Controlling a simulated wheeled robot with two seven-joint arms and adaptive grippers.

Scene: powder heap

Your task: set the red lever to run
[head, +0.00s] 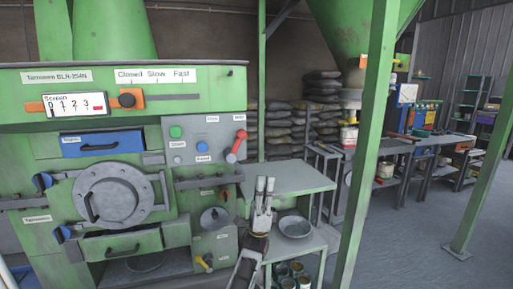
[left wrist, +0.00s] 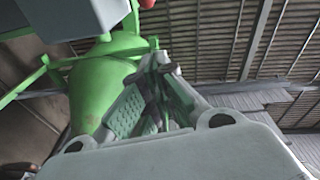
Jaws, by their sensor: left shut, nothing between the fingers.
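The red lever (head: 237,146) is on the right side of the grey control panel (head: 190,146) on the green machine. It is tilted, its upper end leaning right. Small labels stand above it, too small to read surely. My left gripper (head: 265,185) points up, below and right of the lever, in front of the small green side table, apart from the lever. Its fingers are together and empty. In the left wrist view the fingers (left wrist: 160,62) point up toward the roof; a red rounded end (left wrist: 147,3), likely the lever's, shows at the top edge. My right gripper is not in view.
A metal bowl (head: 295,226) sits on the lower shelf right of my left gripper. A green post (head: 366,150) stands farther right. Open floor lies beyond it.

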